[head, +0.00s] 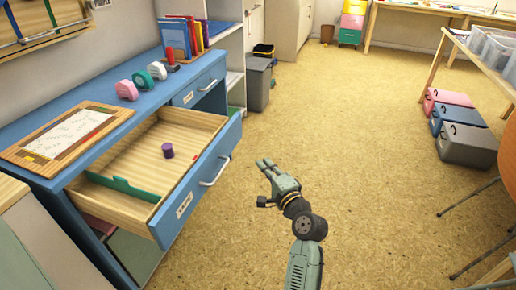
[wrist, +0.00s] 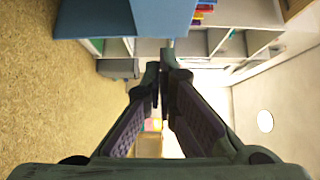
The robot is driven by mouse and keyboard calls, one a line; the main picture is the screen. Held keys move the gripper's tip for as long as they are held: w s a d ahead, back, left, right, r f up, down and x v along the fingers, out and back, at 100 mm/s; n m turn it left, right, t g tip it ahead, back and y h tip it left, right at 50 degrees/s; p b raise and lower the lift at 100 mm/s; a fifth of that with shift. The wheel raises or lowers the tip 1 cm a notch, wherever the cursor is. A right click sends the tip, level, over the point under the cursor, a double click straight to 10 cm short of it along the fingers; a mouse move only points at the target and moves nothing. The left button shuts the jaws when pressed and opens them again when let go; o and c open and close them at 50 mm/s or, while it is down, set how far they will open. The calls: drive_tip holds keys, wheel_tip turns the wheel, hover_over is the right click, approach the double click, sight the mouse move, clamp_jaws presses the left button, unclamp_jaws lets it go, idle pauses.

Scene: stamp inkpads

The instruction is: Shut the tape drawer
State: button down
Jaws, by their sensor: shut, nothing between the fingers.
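The open drawer (head: 187,198) has a blue front with a small white label, whose text is too small to read surely, and a pale metal handle (head: 214,171). It sticks well out of the blue cabinet, showing its wooden inside. A purple cylinder (head: 167,150) and a green strip (head: 122,187) lie in it. My gripper (head: 266,171) is to the right of the drawer front, apart from the handle, over the open floor. In the wrist view its fingers (wrist: 163,75) meet at the tips and hold nothing. A blue surface, perhaps the cabinet, fills the top there.
A shut blue drawer (head: 199,88) sits farther along the cabinet. The top carries a wooden board with paper (head: 70,133), tape dispensers (head: 142,79) and books (head: 183,37). A grey bin (head: 257,85) stands beyond. The floor (head: 350,130) right of my gripper is clear.

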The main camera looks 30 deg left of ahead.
drive_tip(key=p, duration=0.2)
approach(234, 137)
drive_tip(key=w, duration=0.4)
drive_tip(key=shift+s+a+p, duration=0.15)
drive_tip(key=shift+s+a, duration=0.1)
drive_tip(key=shift+a, duration=0.4)
drive_tip(key=shift+s+a+p, duration=0.15)
drive_tip(key=shift+s+a, duration=0.1)
drive_tip(key=shift+a, duration=0.4)
drive_tip(key=shift+s+a+p, duration=0.15)
drive_tip(key=shift+s+a, duration=0.1)
drive_tip(key=shift+a, duration=0.4)
drive_tip(key=shift+r, duration=0.1)
